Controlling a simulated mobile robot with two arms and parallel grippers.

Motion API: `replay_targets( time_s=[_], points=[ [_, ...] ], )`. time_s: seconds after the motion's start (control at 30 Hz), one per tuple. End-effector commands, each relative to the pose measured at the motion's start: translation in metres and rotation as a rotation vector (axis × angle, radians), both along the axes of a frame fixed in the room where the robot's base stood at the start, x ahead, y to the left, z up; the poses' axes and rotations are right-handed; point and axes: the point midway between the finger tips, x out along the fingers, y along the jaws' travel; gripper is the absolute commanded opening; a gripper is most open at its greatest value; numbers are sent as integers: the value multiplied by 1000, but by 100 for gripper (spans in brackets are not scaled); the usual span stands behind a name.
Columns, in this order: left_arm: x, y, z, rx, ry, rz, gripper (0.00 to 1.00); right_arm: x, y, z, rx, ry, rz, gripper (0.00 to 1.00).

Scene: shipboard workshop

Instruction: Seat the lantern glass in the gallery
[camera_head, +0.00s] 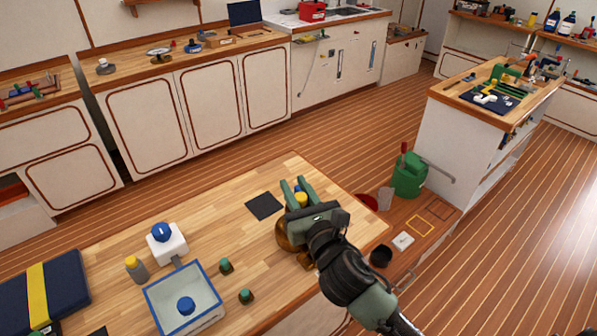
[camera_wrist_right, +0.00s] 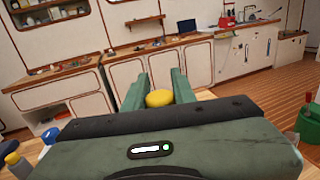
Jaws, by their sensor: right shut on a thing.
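My right gripper (camera_head: 297,182) is over the near wooden bench, its green fingers on either side of a small thing with a rounded yellow top (camera_head: 301,199). The yellow top (camera_wrist_right: 159,98) also shows between the fingers in the right wrist view. A bit of blue shows beside it in the head view. The lower part of this thing is hidden by the gripper, and I cannot tell if it touches the bench. A brass rounded thing (camera_head: 284,236) shows partly under my right wrist; I cannot tell if it is the gallery. I cannot make out the lantern glass. My left gripper is not in view.
On the bench are a dark square mat (camera_head: 264,206), a blue-rimmed tray (camera_head: 152,297), a white blue-capped container (camera_head: 166,246), a grey bottle (camera_head: 137,271) and small green-bodied pieces (camera_head: 226,266). A green can (camera_head: 409,176) stands beyond the bench's right edge. The bench's middle is fairly clear.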

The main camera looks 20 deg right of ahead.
Motion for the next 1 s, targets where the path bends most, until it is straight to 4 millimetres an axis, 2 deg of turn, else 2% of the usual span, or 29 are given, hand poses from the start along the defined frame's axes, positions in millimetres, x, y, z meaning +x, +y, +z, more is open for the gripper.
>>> replay_targets(
  time_s=[0.03,0.1,0.2,0.3,0.67,0.83,1.0],
  points=[
    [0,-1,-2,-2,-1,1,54,18,0,4,-9,-8,2,0],
    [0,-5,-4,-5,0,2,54,35,-1,6,-14,-7,0,0],
    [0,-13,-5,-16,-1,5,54,53,-2,9,-18,-3,-4,0],
    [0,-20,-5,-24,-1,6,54,61,-3,10,-20,0,-8,0],
    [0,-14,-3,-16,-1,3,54,62,-4,11,-19,0,-8,0],
    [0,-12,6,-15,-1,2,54,61,-4,14,-20,2,-9,0],
    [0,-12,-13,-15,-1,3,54,61,-4,-10,-19,1,-9,0]
  ],
)
